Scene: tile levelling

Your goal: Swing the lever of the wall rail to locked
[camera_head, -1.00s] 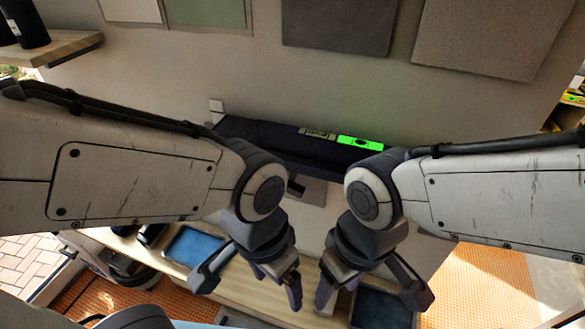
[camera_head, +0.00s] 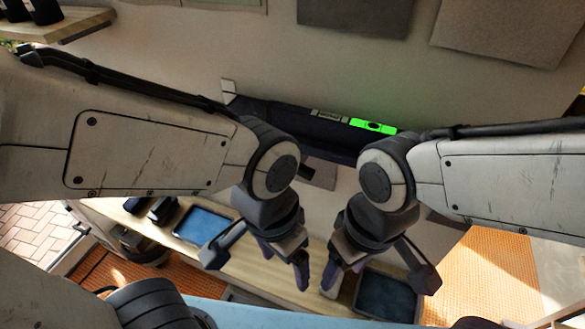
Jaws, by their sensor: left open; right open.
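The wall rail (camera_head: 290,125) is a long dark bar on the wall, partly behind my arms. A bright green section (camera_head: 372,126) and a small grey label-like plate (camera_head: 328,114) sit on its upper edge. A grey flat piece (camera_head: 322,172) shows below the rail between my wrists; I cannot tell whether it is the lever. No lever shows clearly. My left gripper (camera_head: 284,266) is open and points down, below the rail in the picture. My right gripper (camera_head: 344,270) is open beside it, also pointing down. Both look empty and apart from the rail.
A wooden bench (camera_head: 235,268) runs below, with a blue-lined tray (camera_head: 204,226) at left and a dark tray (camera_head: 386,295) at right. Panels (camera_head: 505,30) hang on the wall above. A wooden shelf (camera_head: 65,28) with dark containers juts out at upper left.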

